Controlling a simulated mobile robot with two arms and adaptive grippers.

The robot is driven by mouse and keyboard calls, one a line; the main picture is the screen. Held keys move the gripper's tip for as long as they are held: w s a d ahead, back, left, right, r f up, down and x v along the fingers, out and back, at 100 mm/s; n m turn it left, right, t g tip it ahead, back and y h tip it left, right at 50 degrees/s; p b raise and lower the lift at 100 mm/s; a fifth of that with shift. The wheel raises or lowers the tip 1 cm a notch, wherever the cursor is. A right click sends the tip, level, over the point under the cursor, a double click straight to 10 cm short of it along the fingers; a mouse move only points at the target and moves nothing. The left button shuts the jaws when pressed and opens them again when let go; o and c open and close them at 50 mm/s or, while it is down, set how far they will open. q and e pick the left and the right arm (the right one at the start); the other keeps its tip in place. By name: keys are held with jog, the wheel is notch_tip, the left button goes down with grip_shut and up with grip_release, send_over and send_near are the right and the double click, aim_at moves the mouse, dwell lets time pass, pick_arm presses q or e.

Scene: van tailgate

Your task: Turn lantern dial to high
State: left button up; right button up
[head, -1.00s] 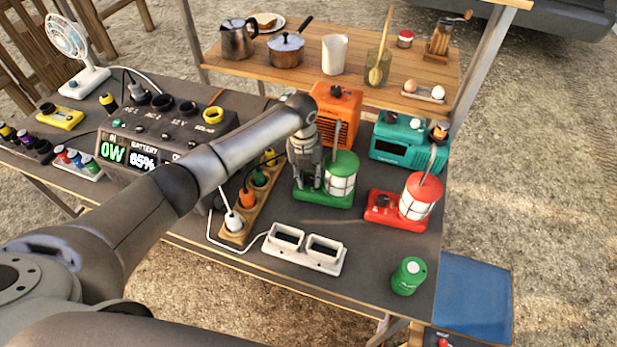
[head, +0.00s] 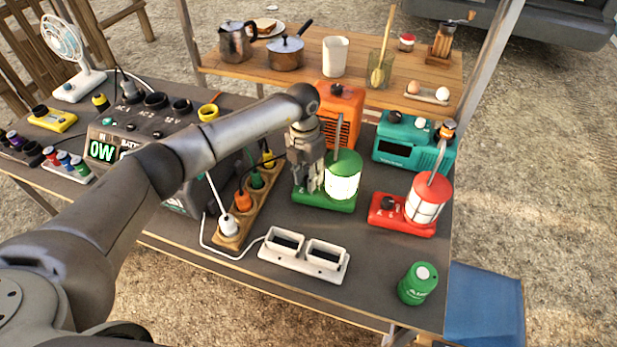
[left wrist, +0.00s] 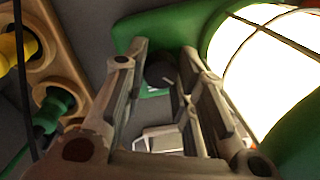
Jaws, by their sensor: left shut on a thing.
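The green lantern (head: 343,178) stands on the grey table with its white globe lit. In the left wrist view the globe (left wrist: 268,58) glows bright white at the upper right. My left gripper (head: 310,188) points down over the left part of the lantern's green base, beside the globe. It is shut on the dark dial (left wrist: 158,72), which shows between the fingers in the left wrist view. The dial is hidden by the fingers in the head view, and its setting cannot be read. My right gripper is not in view.
A red lantern (head: 424,198) stands to the right. An orange heater-like box (head: 341,112) and a teal radio (head: 408,142) stand behind. A wooden socket strip (head: 228,241) lies to the left. A white double socket box (head: 303,256) and a green can (head: 417,283) are in front.

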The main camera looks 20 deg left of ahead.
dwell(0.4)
pick_arm(q)
jog(key=o, duration=0.8)
